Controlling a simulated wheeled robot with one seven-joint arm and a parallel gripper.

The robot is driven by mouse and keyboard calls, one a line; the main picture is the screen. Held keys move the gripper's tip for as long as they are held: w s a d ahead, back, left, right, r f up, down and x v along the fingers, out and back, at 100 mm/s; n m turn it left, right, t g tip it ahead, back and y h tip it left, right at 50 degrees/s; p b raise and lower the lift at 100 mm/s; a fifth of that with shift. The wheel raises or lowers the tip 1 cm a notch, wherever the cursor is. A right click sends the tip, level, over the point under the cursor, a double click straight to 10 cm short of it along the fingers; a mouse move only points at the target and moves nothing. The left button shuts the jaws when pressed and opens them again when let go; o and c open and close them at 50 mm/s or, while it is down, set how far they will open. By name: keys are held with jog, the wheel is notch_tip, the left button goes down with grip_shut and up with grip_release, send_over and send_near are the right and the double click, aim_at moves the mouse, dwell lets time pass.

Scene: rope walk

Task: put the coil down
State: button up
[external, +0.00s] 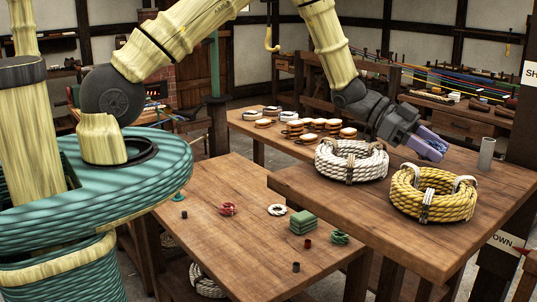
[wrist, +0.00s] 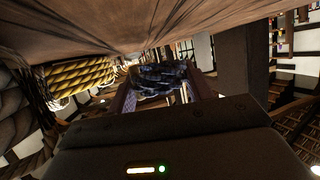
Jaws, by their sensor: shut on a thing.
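My gripper (external: 426,148) reaches in from the upper left, with its purple fingers low over the far side of the near right table (external: 330,202). In the wrist view its fingers are shut on a small dark blue coil (wrist: 160,78). The coil is hard to make out in the external view, behind the fingers. The wrist picture is turned, with a brown wooden surface along its top. I cannot tell whether the held coil touches the table.
A big white rope coil (external: 351,161) lies left of my gripper and a big yellow one (external: 433,194) in front of it. A grey cylinder (external: 486,154) stands to the right. A lower table (external: 240,255) holds small coils and a green stack (external: 302,222).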

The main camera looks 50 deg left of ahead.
jog(key=o, duration=1)
jog(key=shift+s+a+f, duration=0.15)
jog(key=shift+s+f, duration=0.1)
jog(key=shift+f, duration=0.45)
jog(key=shift+o, duration=0.2)
jog(key=shift+w+r+p, duration=0.15)
jog(key=shift+r+p, duration=0.3)
jog(key=shift+r, duration=0.05)
jog(key=shift+w+a+b, duration=0.1)
jog(key=shift+a+b, duration=0.2)
jog(key=b+v, duration=0.1)
jog(key=v, duration=0.3)
jog(key=b+v, duration=0.1)
jog(key=v, duration=0.2)
jog(key=r+b+v, duration=0.1)
jog(key=v, duration=0.3)
